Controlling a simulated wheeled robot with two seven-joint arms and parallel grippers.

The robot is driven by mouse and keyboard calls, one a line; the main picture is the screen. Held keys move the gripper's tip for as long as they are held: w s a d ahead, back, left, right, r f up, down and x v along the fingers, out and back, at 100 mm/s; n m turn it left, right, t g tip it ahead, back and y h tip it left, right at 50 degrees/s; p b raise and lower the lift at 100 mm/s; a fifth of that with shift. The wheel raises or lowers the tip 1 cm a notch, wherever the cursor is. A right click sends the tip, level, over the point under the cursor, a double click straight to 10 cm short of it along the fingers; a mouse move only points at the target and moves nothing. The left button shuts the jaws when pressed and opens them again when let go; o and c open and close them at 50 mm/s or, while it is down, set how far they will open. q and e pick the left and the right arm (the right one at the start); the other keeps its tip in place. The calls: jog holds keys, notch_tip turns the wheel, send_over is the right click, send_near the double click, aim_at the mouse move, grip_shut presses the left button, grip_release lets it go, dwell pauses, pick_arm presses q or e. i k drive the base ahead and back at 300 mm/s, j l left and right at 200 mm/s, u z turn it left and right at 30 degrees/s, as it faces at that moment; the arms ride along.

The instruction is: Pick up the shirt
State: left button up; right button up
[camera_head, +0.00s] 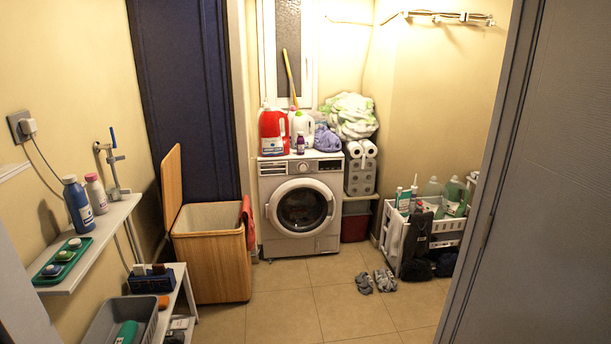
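A red cloth (248,222) hangs over the right rim of the open wooden hamper (212,262); it may be the shirt, but its shape is too small to tell. A bundled purple cloth (327,139) lies on top of the washing machine (300,207), at its right end. A pale green and white cloth pile (349,116) sits on the paper roll packs right of the washer. Neither of my grippers shows in the head view.
Left shelves (92,244) hold bottles and a green tray (63,260). A door (500,170) edges the right side. The middle tiles are clear.

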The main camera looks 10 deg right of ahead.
aim_at(246, 211)
jog(key=i+j+z, duration=0.1)
jog(key=i, duration=1.55)
jog(key=i+l+z, duration=0.15)
jog(key=i+z, duration=0.25)
jog(key=i, duration=0.2)
jog(key=i+z, duration=0.4)
jog(key=i, duration=0.15)
jog(key=i+j+z, duration=0.25)
jog(key=i+z, duration=0.15)
jog(key=i, duration=0.15)
jog(key=i+l, duration=0.2)
jog(key=i, duration=0.25)
jog(key=i+l+z, duration=0.1)
jog(key=i, duration=0.3)
jog(key=i+l, duration=0.3)
jog(key=i, duration=0.15)
jog(key=u, duration=3.05)
jog(key=i+j, duration=0.15)
jog(key=i, duration=0.3)
jog(key=i+j, duration=0.1)
jog(key=i, duration=0.35)
jog(key=j+u, duration=0.05)
